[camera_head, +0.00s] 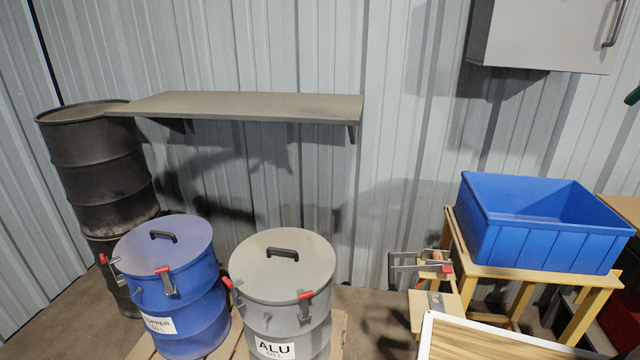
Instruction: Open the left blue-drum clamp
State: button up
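A blue drum (180,310) with a flat blue lid (190,235) stands at the lower left, with a label partly reading "COPPER". A dark handle (162,236) is on the lid. Its left clamp (116,270) sits at the left rim, with a red tip and a metal lever. A second clamp (169,284), also red-tipped, hangs at the front rim. Both clamps appear to lie against the drum wall; I cannot tell for sure whether either is latched. My gripper is not in view.
A grey "ALU" drum (282,322) stands right of the blue drum, on the same wooden pallet (338,335). Black drums (95,150) stand behind at left. A wall shelf (250,104) overhangs the area behind the drums. A blue crate (540,245) sits on a wooden stand at right.

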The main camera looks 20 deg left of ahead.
aim_at(104, 259)
jog(key=k+j, duration=0.15)
jog(key=j, duration=0.2)
jog(key=k+j+u, duration=0.1)
jog(key=j, duration=0.3)
jog(key=k+j, duration=0.2)
jog(key=j, duration=0.2)
jog(key=k+j+u, duration=0.1)
jog(key=j, duration=0.25)
jog(key=k+j, duration=0.2)
jog(key=j, duration=0.2)
jog(key=k+j+u, duration=0.1)
jog(key=j, duration=0.3)
jog(key=k+j, duration=0.15)
jog(key=j, duration=0.25)
jog(key=k+j, duration=0.3)
jog(key=k+j+u, duration=0.1)
jog(key=k+j, duration=0.15)
jog(key=j, duration=0.25)
